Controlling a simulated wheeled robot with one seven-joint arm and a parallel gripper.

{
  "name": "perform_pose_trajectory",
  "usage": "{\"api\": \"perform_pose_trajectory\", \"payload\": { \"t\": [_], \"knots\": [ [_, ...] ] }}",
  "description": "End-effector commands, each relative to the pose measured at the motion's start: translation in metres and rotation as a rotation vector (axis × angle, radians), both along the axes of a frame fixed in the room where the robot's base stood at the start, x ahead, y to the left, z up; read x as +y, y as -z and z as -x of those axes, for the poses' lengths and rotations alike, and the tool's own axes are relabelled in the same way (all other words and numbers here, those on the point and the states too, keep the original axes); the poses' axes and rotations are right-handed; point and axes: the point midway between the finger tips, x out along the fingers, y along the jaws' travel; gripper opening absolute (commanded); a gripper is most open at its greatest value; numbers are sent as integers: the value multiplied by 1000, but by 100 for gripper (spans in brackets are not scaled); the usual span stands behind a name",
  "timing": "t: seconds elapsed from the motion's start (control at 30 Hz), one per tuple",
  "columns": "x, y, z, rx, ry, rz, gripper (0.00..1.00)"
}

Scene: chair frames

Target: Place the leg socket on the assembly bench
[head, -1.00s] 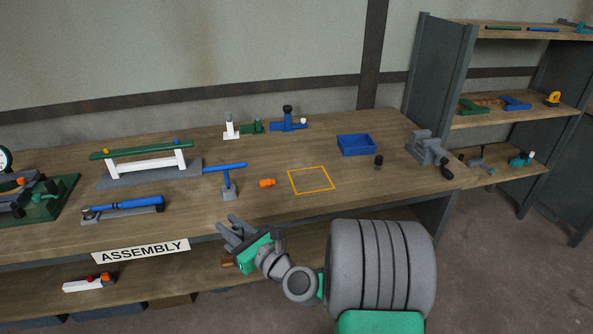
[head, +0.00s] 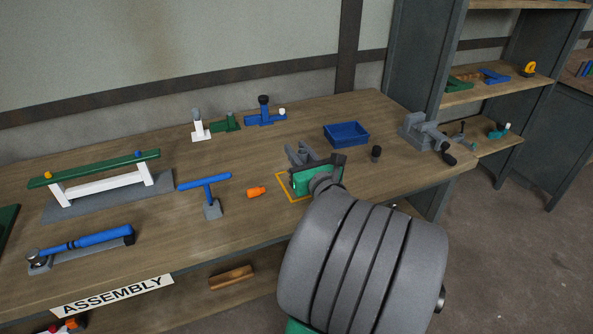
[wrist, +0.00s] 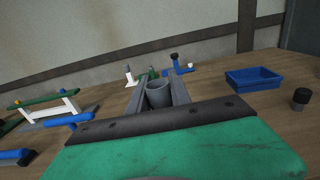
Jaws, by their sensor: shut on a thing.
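My gripper (head: 302,154) is over the bench, above the orange outlined square (head: 284,187). In the wrist view its two fingers are closed on a grey, hollow, cup-like leg socket (wrist: 158,95), with its round opening facing up. In the head view the socket is hard to tell apart from the grey fingers. The assembly bench (head: 240,237) is a wooden top with an ASSEMBLY label on its front edge. I cannot tell whether the socket touches the bench top.
An orange piece (head: 256,192) lies just left of the square. A blue T-shaped part (head: 207,190) stands further left. A blue tray (head: 346,133), a black-topped peg (head: 376,153) and a grey vise (head: 417,130) are to the right.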

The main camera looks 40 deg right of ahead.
Motion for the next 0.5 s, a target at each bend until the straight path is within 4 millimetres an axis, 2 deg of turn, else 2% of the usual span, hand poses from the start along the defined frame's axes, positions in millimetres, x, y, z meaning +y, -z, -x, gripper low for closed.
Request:
{"api": "perform_pose_trajectory", "payload": {
  "t": [0.03, 0.2, 0.33, 0.5],
  "knots": [
    [-9, 12, -12, 2, -4, -3, 0],
    [-43, 34, -48, 2, -5, -2, 0],
    [-60, 66, -66, 2, -4, -5, 0],
    [-73, 83, -79, 0, -2, 0, 0]
  ]
}}
